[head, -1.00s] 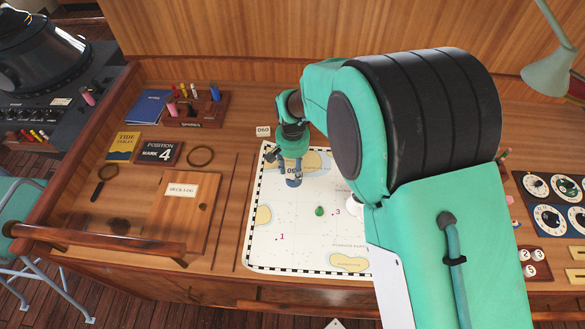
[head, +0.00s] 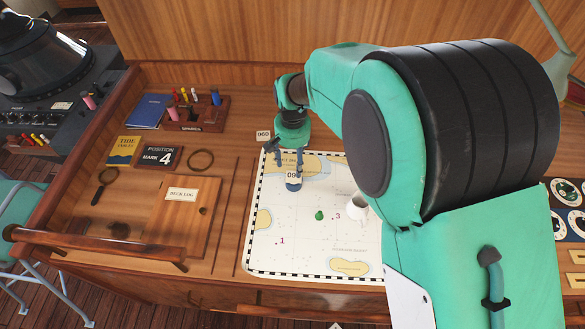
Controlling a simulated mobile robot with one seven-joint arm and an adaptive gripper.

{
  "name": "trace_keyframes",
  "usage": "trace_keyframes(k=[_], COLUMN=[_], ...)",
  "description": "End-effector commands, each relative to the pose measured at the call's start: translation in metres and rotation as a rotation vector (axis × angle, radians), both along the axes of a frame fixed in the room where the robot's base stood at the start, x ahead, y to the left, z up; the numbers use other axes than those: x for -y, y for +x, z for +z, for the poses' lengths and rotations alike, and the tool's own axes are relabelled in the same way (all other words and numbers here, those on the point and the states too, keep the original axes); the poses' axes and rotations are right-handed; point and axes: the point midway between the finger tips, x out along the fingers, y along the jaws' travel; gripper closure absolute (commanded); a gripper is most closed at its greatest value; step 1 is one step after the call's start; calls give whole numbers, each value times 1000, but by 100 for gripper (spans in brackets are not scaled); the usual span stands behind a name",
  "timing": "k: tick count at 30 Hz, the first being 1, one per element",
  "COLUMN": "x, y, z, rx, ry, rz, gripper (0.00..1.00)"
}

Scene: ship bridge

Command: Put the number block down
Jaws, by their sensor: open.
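The number block (head: 292,175), a small white block marked 09 and perhaps a further digit, is on the upper left part of the white chart (head: 275,235), with a blue part showing just below its white face. My gripper (head: 288,162) is open right above and behind it, with its fingers spread. Whether a finger still touches the block is too small to tell. A second number block marked 060 (head: 263,134) stands just off the chart's upper left corner.
A green piece (head: 319,215) and a white cup-like object (head: 357,206) are on the chart. My arm hides the chart's right side.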

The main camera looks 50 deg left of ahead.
Motion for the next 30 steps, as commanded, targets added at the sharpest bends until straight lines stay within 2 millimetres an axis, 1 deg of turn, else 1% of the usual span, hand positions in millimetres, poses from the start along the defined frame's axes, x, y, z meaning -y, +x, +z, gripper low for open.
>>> trace_keyframes(k=[1,6,12,17,30], x=[-1,-1,0,0,0], y=[1,0,0,0,0], z=[10,35,52,56,56], rx=[1,1,1,0,0], ry=[3,3,1,0,0], rz=[0,0,0,0,0], gripper=[45,45,45,45,45])
